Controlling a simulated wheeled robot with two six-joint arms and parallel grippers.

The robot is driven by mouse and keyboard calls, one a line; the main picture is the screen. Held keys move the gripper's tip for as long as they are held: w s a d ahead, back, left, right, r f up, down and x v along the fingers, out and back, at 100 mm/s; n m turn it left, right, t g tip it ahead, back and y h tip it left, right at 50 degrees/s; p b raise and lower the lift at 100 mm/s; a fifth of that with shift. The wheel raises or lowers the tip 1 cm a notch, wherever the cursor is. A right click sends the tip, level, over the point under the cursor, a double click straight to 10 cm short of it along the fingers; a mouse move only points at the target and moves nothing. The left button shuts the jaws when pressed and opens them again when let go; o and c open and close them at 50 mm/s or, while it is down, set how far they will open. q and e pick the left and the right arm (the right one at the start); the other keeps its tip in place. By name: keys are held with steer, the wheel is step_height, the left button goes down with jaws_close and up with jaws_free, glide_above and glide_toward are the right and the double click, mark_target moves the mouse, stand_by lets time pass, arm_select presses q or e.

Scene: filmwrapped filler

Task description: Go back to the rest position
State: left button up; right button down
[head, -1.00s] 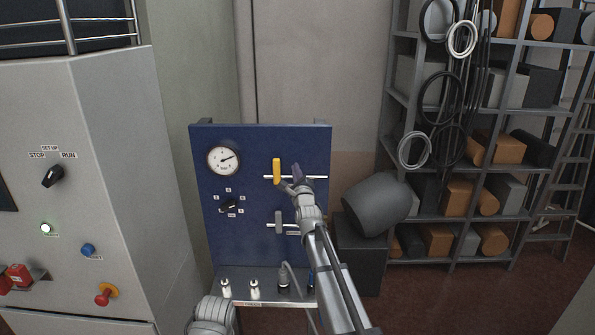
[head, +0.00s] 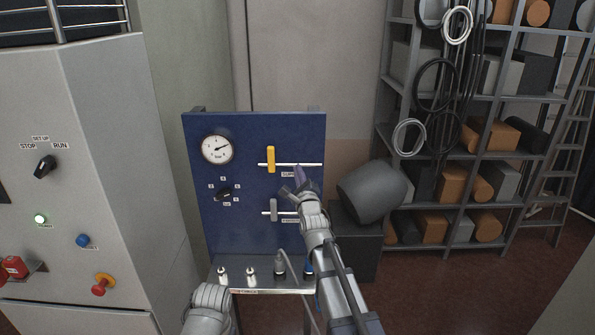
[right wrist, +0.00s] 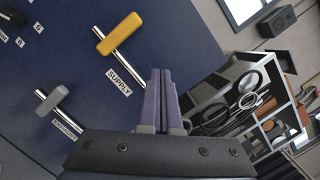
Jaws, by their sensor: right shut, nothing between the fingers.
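My right gripper (head: 299,180) is in front of the blue panel (head: 240,235), to the lower right of the yellow supply handle (head: 271,159). In the right wrist view its fingers (right wrist: 162,75) are together with nothing between them, apart from the yellow handle (right wrist: 119,34) and the grey handle (right wrist: 52,101). The yellow handle stands upright, across its horizontal pipe. The grey handle (head: 273,209) below also stands upright, across its own pipe. A grey arm link of mine shows at the bottom left of the panel; my left gripper is not seen.
A shelf below the panel (head: 262,291) carries several small fittings. A grey machine cabinet (head: 110,190) stands at the left. A dark rounded drum (head: 372,192) sits on a dark box right of my right arm. Loaded shelving (head: 455,205) with hanging hoses stands behind.

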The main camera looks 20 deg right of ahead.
steer(key=s+a+f+n+g+y+b, duration=0.1)
steer(key=s+a+f+n+g+b, duration=0.3)
steer(key=f, duration=0.5)
steer(key=s+a+f+n+g+y+b, duration=0.1)
steer(key=s+a+f+n+g+b, duration=0.15)
steer(key=a+f+n, duration=0.5)
steer(key=s+a+f+n+g+y+b, duration=0.1)
steer(key=s+a+f+n+g+b, duration=0.2)
steer(key=f, duration=0.7)
steer(key=s+a+f+n+g+b, duration=0.1)
steer(key=s+f+n+g+b, duration=0.2)
steer(key=s, duration=0.6)
steer(key=s+a+f+n+g+h+b, duration=0.1)
steer(key=s+f+n+g+b, duration=0.2)
steer(key=s+f+n, duration=0.5)
steer(key=s+a+f+n+g+h+b, duration=0.1)
steer(key=s+a+f+n+g+b, duration=0.1)
steer(key=s+f+n, duration=0.4)
steer(key=s+g+b, duration=0.1)
steer(key=s+g, duration=0.1)
steer(key=s, duration=0.3)
steer(key=shift+s+f+g, duration=0.3)
steer(key=shift+f+g, duration=0.05)
steer(key=shift+f, duration=0.05)
